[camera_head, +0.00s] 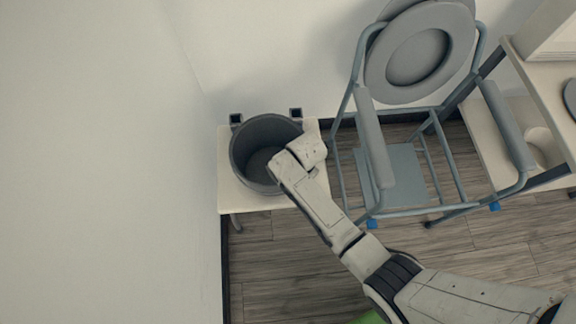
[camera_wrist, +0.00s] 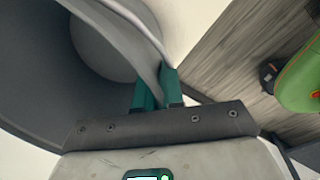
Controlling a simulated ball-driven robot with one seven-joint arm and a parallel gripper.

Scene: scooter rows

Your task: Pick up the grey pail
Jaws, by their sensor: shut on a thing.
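The grey pail (camera_head: 241,147) stands upright on a small white table (camera_head: 240,197) in the head view. It is open at the top and looks empty. My gripper (camera_head: 289,164) is at the pail's right front rim. In the wrist view my gripper (camera_wrist: 158,90) has its green fingers on either side of the pail's wall, shut on the rim. The pail (camera_wrist: 60,60) fills the upper left of that view. The fingertips are hidden by my wrist in the head view.
A blue-grey commode chair (camera_head: 400,170) stands close to the table's right. A white wall (camera_head: 120,150) is at the left. A shelf unit (camera_head: 500,140) is at far right. A green object (camera_wrist: 302,80) lies on the wooden floor (camera_head: 290,260).

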